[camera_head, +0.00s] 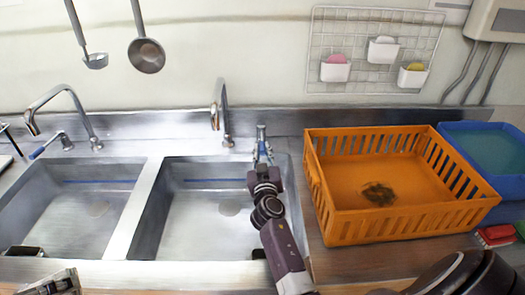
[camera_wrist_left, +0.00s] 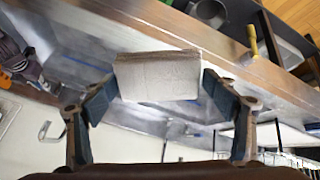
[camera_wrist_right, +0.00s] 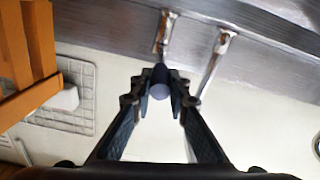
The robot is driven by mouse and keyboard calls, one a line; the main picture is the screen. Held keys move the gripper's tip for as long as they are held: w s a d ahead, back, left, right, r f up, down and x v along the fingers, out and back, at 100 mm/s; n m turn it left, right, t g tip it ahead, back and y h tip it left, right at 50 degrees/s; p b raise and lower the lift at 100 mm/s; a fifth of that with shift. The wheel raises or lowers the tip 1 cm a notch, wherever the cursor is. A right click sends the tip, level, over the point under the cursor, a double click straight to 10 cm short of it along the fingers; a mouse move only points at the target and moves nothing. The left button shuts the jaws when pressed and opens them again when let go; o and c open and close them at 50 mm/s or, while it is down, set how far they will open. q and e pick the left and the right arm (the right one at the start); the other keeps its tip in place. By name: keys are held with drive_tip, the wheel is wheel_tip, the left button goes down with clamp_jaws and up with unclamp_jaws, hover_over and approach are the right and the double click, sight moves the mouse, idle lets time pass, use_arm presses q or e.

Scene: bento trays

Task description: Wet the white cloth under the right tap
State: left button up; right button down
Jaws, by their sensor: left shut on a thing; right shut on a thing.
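The white cloth (camera_wrist_left: 158,76) is a folded, pale block between the fingers of my left gripper (camera_wrist_left: 160,86) in the left wrist view. It is held up above the sink and counter; I cannot make it out in the head view. The right tap (camera_head: 223,105) is a metal spout behind the right basin (camera_head: 205,215). My right gripper (camera_head: 263,152) is beside it, to its right. In the right wrist view its fingers (camera_wrist_right: 161,86) close around the dark grey-blue end of the tap's lever (camera_wrist_right: 165,35). No water stream shows under the spout.
The left tap (camera_head: 75,105) with its blue lever stands behind the left basin (camera_head: 65,215). An orange crate (camera_head: 345,225) with a dark lump in it stands close right of my right arm. A blue bin (camera_head: 470,130) is beyond it. Ladles (camera_head: 146,55) hang above the left basin.

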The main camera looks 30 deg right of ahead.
use_arm(q)
wheel_tip(320, 180, up, 2)
drive_tip(key=shift+r+p, duration=0.25)
drive_tip(key=shift+p, duration=1)
drive_tip(key=shift+r+p, duration=0.7)
drive_tip(key=shift+r, duration=0.05)
use_arm(e)
drive_tip(key=d+n+y, duration=0.1)
drive_tip(key=s+d+n+t+y, duration=0.1)
drive_tip(key=d+y, duration=0.1)
drive_tip(key=shift+s+t, duration=0.2)
drive_tip(key=shift+t, duration=0.1)
drive_tip(key=shift+a, duration=0.1)
use_arm(q)
drive_tip(key=shift+f, duration=0.1)
use_arm(e)
drive_tip(key=c, duration=1.8)
unclamp_jaws()
drive_tip(key=shift+c, duration=0.2)
drive_tip(key=v, duration=1.2)
